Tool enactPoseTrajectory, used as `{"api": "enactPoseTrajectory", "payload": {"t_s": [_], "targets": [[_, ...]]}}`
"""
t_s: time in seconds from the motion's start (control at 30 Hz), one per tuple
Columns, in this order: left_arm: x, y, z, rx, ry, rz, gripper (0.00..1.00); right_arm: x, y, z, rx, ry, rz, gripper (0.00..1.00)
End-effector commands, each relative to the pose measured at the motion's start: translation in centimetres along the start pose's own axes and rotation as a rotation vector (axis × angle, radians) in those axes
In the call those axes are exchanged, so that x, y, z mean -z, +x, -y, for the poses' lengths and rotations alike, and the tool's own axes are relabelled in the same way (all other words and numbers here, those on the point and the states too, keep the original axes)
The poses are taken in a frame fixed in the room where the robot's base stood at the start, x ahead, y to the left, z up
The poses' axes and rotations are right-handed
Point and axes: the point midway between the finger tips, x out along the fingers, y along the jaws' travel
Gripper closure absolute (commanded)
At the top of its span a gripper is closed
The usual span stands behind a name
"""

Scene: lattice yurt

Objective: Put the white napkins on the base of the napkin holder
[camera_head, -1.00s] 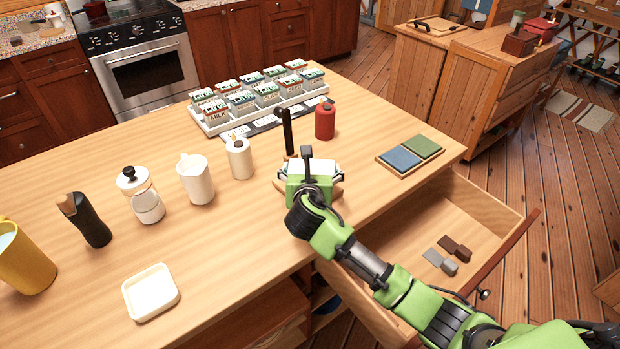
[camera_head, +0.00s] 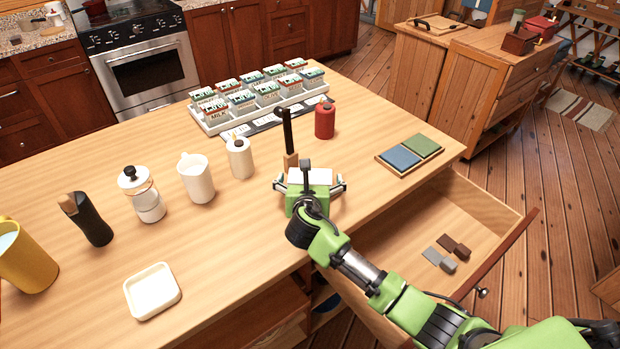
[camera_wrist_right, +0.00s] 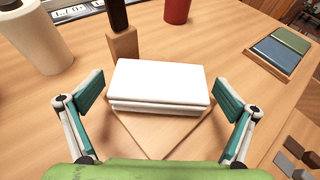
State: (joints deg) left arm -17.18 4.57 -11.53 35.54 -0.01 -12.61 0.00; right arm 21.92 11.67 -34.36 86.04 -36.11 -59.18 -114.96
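The white napkins (camera_wrist_right: 160,82) form a flat stack, lying on the wooden base (camera_wrist_right: 163,135) of the napkin holder in the right wrist view. The base's near corner shows in front of the stack. The holder's upright, a wooden block with a dark handle (camera_wrist_right: 120,30), stands just behind the napkins. In the head view the handle (camera_head: 287,130) and the napkin top (camera_head: 318,176) show, while my gripper hides most of the base. My right gripper (camera_head: 310,184) is open, with fingers apart on both sides of the stack and visible gaps. My left gripper is out of view.
A red canister (camera_head: 325,120) stands behind the holder. A white bottle (camera_head: 239,158) and white mug (camera_head: 196,178) stand left of it. A blue-and-green tray (camera_head: 410,153) lies right. An open drawer (camera_head: 470,205) juts out below the table edge.

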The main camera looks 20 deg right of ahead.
Motion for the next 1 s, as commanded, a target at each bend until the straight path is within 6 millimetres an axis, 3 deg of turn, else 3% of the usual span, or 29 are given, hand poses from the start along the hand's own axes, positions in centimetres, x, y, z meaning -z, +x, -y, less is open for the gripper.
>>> {"api": "enactPoseTrajectory", "payload": {"t_s": [0.2, 0.33, 0.8, 1.0], "targets": [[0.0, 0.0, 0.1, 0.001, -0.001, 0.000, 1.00, -0.3, -0.1, 0.0, 0.000, 0.000, 0.000, 0.00], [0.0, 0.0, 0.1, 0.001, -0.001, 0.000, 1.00, -0.1, -1.2, 0.0, -0.001, -0.001, 0.000, 0.00], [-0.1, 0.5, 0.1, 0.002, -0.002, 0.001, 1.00, -0.2, -9.6, 0.0, -0.002, 0.001, 0.000, 0.00], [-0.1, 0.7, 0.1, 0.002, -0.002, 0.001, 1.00, -0.2, -11.7, 0.0, 0.000, 0.001, 0.001, 0.00]]}}
